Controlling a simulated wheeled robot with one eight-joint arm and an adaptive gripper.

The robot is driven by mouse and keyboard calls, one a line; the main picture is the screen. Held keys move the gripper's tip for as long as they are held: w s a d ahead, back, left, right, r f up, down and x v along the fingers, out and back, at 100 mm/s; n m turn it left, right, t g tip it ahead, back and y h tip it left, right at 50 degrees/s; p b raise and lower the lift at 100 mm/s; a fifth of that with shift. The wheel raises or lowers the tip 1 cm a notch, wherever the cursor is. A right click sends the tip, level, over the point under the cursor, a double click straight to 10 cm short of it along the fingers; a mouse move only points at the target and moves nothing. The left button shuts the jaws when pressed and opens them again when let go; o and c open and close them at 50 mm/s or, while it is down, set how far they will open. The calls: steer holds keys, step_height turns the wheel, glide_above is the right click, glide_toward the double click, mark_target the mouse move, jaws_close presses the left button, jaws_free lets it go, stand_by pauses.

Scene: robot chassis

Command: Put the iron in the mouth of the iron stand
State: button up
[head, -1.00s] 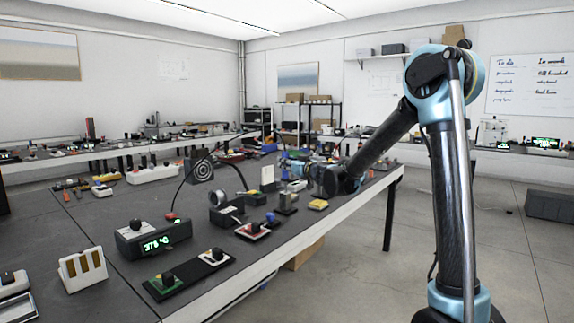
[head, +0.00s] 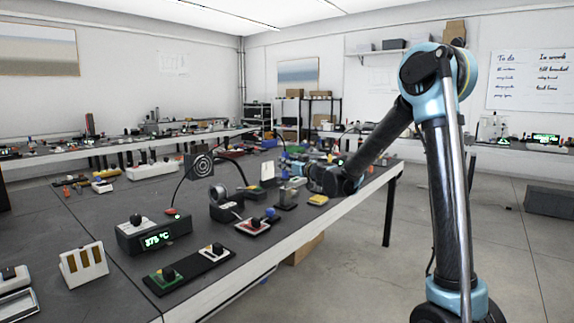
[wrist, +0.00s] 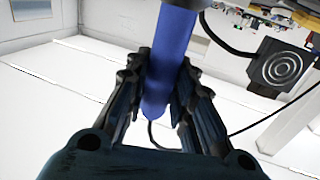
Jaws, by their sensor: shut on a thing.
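In the wrist view my gripper (wrist: 158,88) is shut on the blue handle of the iron (wrist: 170,60), with a finger on each side. A dark cord leaves the handle's lower end; the iron's tip is out of this view. In the head view my gripper is small and far off, near the table's right edge, and the iron cannot be made out clearly. A dark holder with a round ring-like opening (head: 219,195), which seems to be the iron stand, sits on the table to the left of my gripper.
A station reading 375 °C (head: 153,238) stands nearer on the table, with a cord arching from it. A round-grilled fan (head: 199,167) is behind the holder and also shows in the wrist view (wrist: 281,68). Small boxes and a yellow sponge (head: 318,200) lie nearby.

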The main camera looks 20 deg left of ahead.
mark_target(286, 179)
steer(key=shift+f, duration=1.7)
steer(key=o, duration=1.1)
steer(key=shift+c, duration=0.2)
steer(key=v, duration=1.2)
step_height(286, 179, up, 10)
stand_by(0.3)
